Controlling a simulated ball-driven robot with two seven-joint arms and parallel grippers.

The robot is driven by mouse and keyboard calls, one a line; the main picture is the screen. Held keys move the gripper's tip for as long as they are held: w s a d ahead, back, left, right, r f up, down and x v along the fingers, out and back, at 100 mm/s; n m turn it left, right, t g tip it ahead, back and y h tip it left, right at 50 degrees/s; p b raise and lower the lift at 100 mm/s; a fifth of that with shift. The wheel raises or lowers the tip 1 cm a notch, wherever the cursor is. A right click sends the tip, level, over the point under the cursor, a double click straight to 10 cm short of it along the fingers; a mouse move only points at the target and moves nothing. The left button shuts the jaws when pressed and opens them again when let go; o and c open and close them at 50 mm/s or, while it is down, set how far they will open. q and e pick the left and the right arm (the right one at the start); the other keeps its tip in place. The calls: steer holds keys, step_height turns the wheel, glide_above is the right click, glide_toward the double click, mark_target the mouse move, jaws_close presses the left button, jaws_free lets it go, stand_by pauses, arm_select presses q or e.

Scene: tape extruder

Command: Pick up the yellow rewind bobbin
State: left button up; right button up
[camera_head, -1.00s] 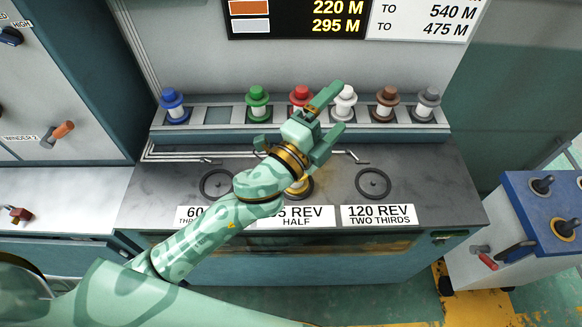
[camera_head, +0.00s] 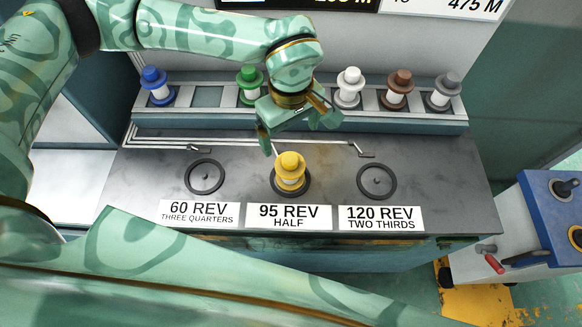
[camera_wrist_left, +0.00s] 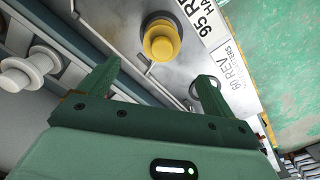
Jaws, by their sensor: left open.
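The yellow rewind bobbin (camera_head: 290,170) stands upright on the middle dark ring of the grey bench, behind the 95 REV HALF label (camera_head: 289,217). It also shows in the left wrist view (camera_wrist_left: 161,42), ahead of the fingers and between their lines. My left gripper (camera_head: 296,139) is open and empty, just behind and above the bobbin, fingers pointing down. In the left wrist view its two fingers (camera_wrist_left: 153,84) are spread apart, with nothing between them. My right gripper is not in view.
A rack (camera_head: 207,97) at the back holds blue (camera_head: 156,86), green (camera_head: 249,84), white (camera_head: 349,87), brown (camera_head: 397,89) and grey (camera_head: 443,92) bobbins. The left ring (camera_head: 204,176) and right ring (camera_head: 376,181) are empty. Thin metal rods (camera_head: 170,140) lie behind the rings.

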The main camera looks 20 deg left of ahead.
mark_target(290, 158)
arm_select(q)
step_height(290, 158, down, 6)
steer(key=shift+d+r+b, duration=0.1)
steer(key=shift+r+b, duration=0.1)
steer(key=shift+b, duration=0.15)
step_height(290, 158, down, 5)
steer(key=shift+s+f+b, duration=0.1)
steer(key=shift+s+b, duration=0.05)
steer(key=shift+b, duration=0.45)
steer(key=c, duration=1.2)
